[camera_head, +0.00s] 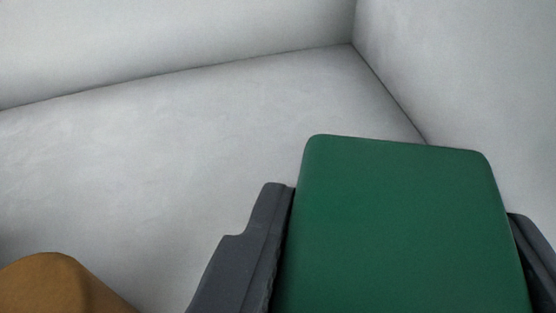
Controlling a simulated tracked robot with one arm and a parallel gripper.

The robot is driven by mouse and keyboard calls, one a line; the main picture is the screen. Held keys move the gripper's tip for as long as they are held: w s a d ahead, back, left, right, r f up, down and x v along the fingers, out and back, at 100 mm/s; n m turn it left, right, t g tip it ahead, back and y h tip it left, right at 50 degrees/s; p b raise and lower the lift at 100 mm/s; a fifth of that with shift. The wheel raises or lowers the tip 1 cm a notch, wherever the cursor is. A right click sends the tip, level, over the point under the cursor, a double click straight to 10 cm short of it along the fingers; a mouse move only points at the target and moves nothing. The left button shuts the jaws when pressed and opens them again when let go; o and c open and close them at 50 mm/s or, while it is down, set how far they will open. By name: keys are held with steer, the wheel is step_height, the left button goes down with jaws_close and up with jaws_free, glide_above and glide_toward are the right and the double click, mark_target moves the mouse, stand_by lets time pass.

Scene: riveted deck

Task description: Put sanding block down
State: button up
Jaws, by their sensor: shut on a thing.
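The sanding block (400,225) is a green block with rounded corners, large in the lower right of the head camera view. My gripper (400,240) is shut on it, with one dark grey finger along its left side and the other along its right side. The lower end of the block is cut off by the bottom edge of the picture. Whether its underside touches anything cannot be told.
A brown rounded thing (55,285) shows at the bottom left, partly cut off. A pale grey flat surface (170,165) lies beyond the block, bare in the middle. Pale walls (180,35) meet it at the back and right, forming a corner.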

mark_target(332, 206)
steer(key=shift+w+a, duration=0.15)
steer(key=shift+w, duration=0.45)
steer(key=shift+w+a, duration=0.15)
steer(key=shift+w, duration=0.45)
steer(key=shift+w+a+f, duration=0.1)
steer(key=shift+w+f, duration=0.1)
steer(key=shift+w, duration=0.05)
step_height(332, 206, down, 4)
steer(key=shift+r+b, duration=0.2)
steer(key=shift+b, duration=0.65)
steer(key=o, duration=1)
steer(key=shift+r, duration=0.1)
steer(key=shift+o, duration=0.2)
steer(key=p+v, duration=0.2)
steer(key=v, duration=1)
